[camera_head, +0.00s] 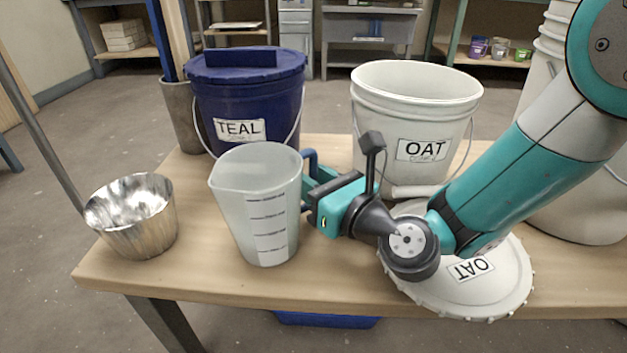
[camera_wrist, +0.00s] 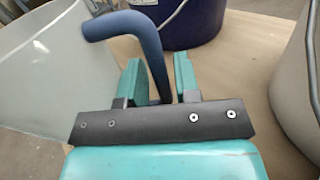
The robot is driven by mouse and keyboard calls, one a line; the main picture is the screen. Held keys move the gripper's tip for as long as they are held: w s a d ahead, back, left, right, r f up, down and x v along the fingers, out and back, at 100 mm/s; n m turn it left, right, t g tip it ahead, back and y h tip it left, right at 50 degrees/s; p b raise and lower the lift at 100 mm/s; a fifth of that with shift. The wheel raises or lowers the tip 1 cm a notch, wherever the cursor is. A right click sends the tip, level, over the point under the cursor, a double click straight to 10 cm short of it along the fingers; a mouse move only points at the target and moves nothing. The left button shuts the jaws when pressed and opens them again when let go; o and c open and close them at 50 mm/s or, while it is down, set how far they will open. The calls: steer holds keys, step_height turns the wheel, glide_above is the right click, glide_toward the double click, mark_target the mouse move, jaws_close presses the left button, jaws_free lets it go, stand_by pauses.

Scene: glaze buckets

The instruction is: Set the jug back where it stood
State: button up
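The jug (camera_head: 258,205) is translucent white with dark measuring marks and a blue handle (camera_head: 309,160). It appears to stand upright on the table near the front edge, between the metal bowl and my gripper. My gripper (camera_head: 312,195) reaches in from the right at the handle side. In the wrist view the jug's pale wall (camera_wrist: 45,70) fills the left, and the blue handle (camera_wrist: 151,50) runs down between the two teal fingers (camera_wrist: 158,80). Narrow gaps seem to show beside the handle, so the fingers look open around it. The handle's lower end is hidden.
A metal bowl (camera_head: 132,218) stands left of the jug. The blue TEAL bucket (camera_head: 249,100), lidded, is behind it. The open white OAT bucket (camera_head: 414,120) stands behind my arm, and the OAT lid (camera_head: 505,285) lies at the right front. Bare table (camera_head: 190,270) shows between bowl and jug.

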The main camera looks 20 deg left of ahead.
steer(key=shift+o, duration=0.4)
steer(key=shift+r, duration=0.15)
steer(key=b+v, duration=1)
steer(key=shift+s, duration=0.15)
steer(key=shift+b+v, duration=0.75)
steer(key=shift+b, duration=0.2)
steer(key=shift+d, duration=0.15)
steer(key=shift+s+r, duration=0.1)
